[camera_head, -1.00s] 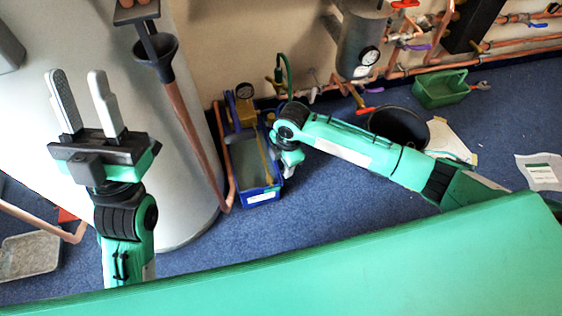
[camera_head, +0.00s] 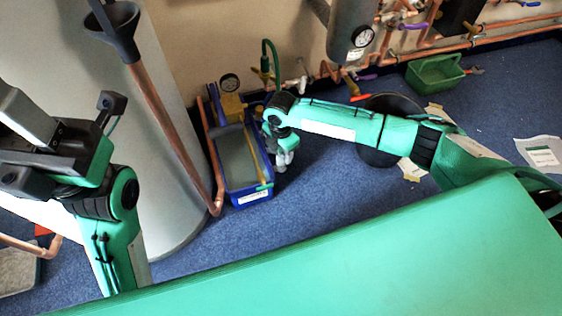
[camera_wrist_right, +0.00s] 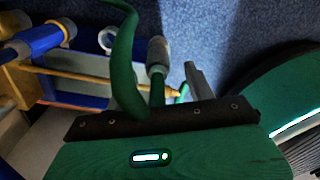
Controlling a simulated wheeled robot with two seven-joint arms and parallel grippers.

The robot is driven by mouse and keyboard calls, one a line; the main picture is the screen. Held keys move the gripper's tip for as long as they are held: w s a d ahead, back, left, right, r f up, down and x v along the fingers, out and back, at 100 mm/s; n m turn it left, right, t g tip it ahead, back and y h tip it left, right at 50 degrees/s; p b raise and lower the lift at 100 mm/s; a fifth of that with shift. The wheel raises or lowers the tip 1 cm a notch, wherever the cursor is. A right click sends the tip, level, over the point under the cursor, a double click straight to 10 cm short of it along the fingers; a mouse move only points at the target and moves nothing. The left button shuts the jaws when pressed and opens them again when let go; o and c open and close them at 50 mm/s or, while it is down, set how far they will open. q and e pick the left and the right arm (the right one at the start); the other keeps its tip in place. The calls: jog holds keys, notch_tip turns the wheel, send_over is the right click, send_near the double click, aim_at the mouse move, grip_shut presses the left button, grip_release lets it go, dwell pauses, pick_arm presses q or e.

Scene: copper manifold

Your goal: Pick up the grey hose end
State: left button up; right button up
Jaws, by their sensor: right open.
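A green hose (camera_head: 271,58) arches up beside the blue tray at the wall. In the right wrist view the hose (camera_wrist_right: 122,60) hangs large across the picture, in front of my gripper's black edge. A grey hose end (camera_wrist_right: 157,52) shows beside it, close ahead of the gripper. In the head view I cannot make the grey end out. My right gripper (camera_head: 281,167) is open and points down beside the blue tray's right side. One grey finger (camera_wrist_right: 197,80) shows in the wrist view; nothing is seen held. My left gripper (camera_head: 14,98) is raised at the left edge, fingers apart and partly cut off.
The blue tray (camera_head: 248,200) holds a yellow rod and stands on the blue carpet. A white tank (camera_head: 175,190) and a copper pipe with a black funnel (camera_head: 118,35) stand left of it. A black bucket (camera_head: 376,158) and a green crate (camera_head: 432,82) are right.

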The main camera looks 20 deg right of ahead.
aim_at(281, 159)
jog(key=shift+w+d+f+b, duration=0.1)
jog(key=shift+w+f+b, duration=0.05)
jog(key=shift+f+b, duration=2.25)
jog(key=shift+f+p, duration=0.25)
jog(key=shift+p, duration=0.15)
jog(key=c, duration=1)
